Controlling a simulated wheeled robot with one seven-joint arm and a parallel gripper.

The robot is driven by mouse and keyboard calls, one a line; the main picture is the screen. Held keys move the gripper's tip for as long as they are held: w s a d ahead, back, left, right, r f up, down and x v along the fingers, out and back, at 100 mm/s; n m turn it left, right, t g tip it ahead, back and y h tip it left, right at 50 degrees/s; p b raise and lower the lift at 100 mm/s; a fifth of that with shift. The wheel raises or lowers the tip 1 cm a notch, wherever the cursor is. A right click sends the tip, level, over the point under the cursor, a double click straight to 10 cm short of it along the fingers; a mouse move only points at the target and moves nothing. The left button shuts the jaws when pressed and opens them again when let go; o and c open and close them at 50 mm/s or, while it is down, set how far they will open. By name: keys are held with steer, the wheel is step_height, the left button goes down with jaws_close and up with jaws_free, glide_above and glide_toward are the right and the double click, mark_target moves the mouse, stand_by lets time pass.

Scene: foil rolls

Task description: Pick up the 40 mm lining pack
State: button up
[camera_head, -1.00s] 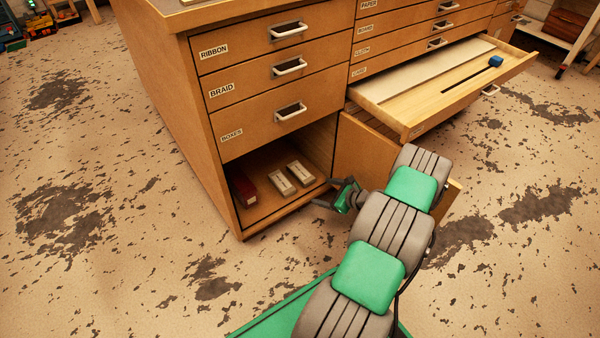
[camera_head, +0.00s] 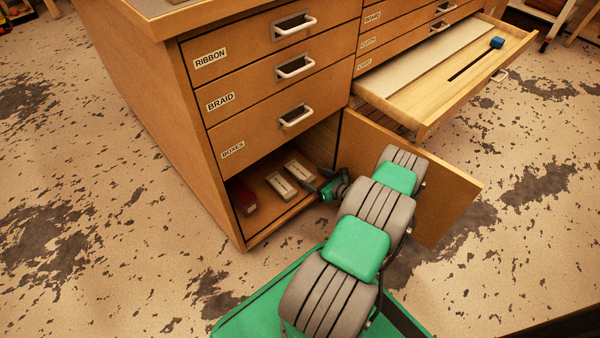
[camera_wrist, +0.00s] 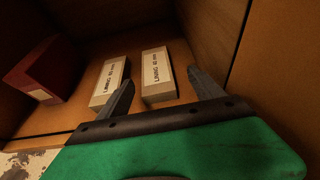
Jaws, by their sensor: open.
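Two pale lining packs lie side by side on the floor of the open cupboard under the BOXES drawer. In the wrist view these are the left pack (camera_wrist: 109,84) and the right pack (camera_wrist: 157,76). Both labels read LINING, but the sizes are too small to tell apart surely. The head view also shows the left pack (camera_head: 280,185) and the right pack (camera_head: 299,171). My gripper (camera_head: 314,184) is open and empty at the cupboard mouth. In the wrist view its fingers (camera_wrist: 161,78) appear either side of the right pack's near end; contact cannot be told.
A dark red box (camera_head: 243,196) lies left of the packs. The cupboard's side wall (camera_wrist: 214,40) is close to my right finger. The open cupboard door (camera_head: 445,195) stands right of my arm, below a pulled-out drawer (camera_head: 455,75) holding a blue item (camera_head: 496,43).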

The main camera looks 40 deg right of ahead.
mark_target(303, 173)
steer(key=b+x, duration=0.1)
steer(key=x, duration=0.1)
steer(key=a+b+x, duration=0.1)
steer(key=x, duration=0.2)
steer(key=shift+f, duration=0.25)
steer(key=shift+w, duration=0.35)
steer(key=shift+c, duration=0.4)
steer(key=c, duration=1.3)
steer(key=shift+c, duration=0.8)
steer(key=shift+r, duration=0.2)
